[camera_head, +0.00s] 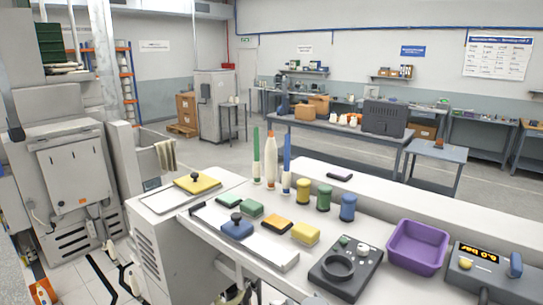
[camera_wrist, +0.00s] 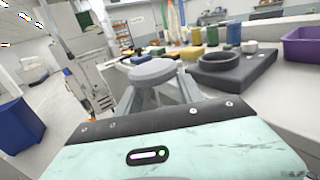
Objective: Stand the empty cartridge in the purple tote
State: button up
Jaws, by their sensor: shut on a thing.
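The purple tote (camera_head: 412,263) stands on the right part of the white bench, and its inside looks empty. It also shows at the right edge of the wrist view (camera_wrist: 303,53). My gripper (camera_wrist: 157,92) is shut on a pale grey piece with a round, flat top (camera_wrist: 153,73), which may be the empty cartridge. The piece looks upright between the fingers; its lower part is hidden. My gripper is apart from the tote, to its left in the wrist view. In the head view I cannot clearly make out the gripper or the held piece.
A dark fixture with a round ring (camera_head: 344,269) stands left of the tote, and a control box with a lit display (camera_head: 482,275) right of it. Yellow, green and blue cylinders (camera_head: 324,197) stand behind.

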jog(key=a+f, duration=0.3)
jog(key=f, duration=0.4)
jog(key=a+f, duration=0.4)
jog(key=f, duration=0.2)
jog(key=shift+s+f, duration=0.2)
jog(key=shift+f, duration=0.15)
